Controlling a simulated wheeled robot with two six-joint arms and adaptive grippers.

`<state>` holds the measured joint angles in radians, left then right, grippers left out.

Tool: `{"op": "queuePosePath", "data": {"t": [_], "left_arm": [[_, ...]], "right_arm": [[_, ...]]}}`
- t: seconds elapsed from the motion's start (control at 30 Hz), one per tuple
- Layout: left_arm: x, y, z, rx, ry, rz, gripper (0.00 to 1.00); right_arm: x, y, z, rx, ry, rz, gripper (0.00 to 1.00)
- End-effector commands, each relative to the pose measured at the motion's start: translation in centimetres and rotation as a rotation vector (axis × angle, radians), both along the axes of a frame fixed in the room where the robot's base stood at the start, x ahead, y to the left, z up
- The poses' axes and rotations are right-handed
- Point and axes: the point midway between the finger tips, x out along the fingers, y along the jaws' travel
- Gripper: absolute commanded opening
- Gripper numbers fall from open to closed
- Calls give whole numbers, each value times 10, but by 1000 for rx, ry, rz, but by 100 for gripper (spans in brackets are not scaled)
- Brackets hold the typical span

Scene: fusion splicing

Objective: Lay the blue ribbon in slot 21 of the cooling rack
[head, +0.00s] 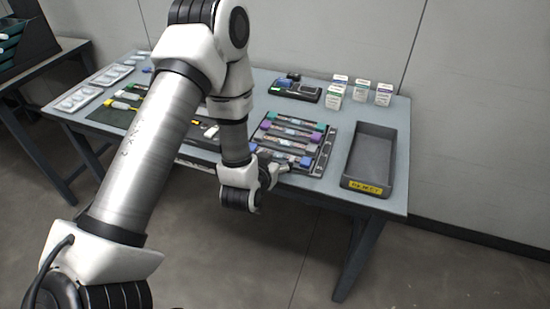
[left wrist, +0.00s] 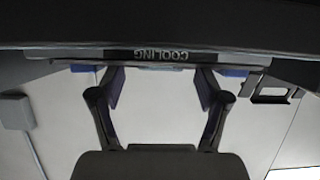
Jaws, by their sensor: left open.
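The cooling rack (head: 325,158) lies on the table right of centre and holds several coloured ribbons in parallel rows. The blue ribbon (head: 291,158) is in the row nearest the table's front edge, partly hidden by my left gripper. My left gripper (head: 281,167) is at the rack's front edge, next to the blue ribbon, with its fingers apart. In the left wrist view the open fingers (left wrist: 160,77) reach toward the rack's edge, whose COOLING label (left wrist: 161,54) appears upside down. Nothing shows held between them. Slot numbers are too small to read. My right gripper is out of view.
An empty grey tray with a yellow label (head: 366,189) stands right of the rack. A dark device (head: 297,88) and several small white boxes (head: 334,97) stand behind. A dark mat (head: 112,118) and white trays (head: 78,98) lie at the left. My left arm hides the table's middle.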

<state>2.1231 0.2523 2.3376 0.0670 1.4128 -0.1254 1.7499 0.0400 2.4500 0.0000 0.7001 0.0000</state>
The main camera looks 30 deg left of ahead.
Motion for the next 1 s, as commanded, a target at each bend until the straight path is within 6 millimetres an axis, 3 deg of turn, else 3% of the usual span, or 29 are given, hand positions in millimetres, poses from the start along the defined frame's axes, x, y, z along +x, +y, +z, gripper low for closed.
{"op": "queuePosePath", "data": {"t": [0.17, 0.4, 0.43, 0.5, 0.7, 0.83, 1.0], "left_arm": [[-1, 0, 8, 0, 0, 0, 76], [-48, -12, 25, 0, 3, -1, 76], [-49, -12, 36, 2, 6, 0, 76], [-57, -13, 40, 2, 9, 0, 76], [-83, -20, 51, 1, 7, -1, 76], [-98, -24, 54, 1, 6, -1, 76], [-109, -27, 49, -3, 16, -3, 76]], "right_arm": [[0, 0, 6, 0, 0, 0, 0], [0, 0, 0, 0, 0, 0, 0], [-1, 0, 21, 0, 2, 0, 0], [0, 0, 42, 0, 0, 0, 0], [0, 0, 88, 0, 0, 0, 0], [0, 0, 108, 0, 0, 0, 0], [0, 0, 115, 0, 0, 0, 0]]}}
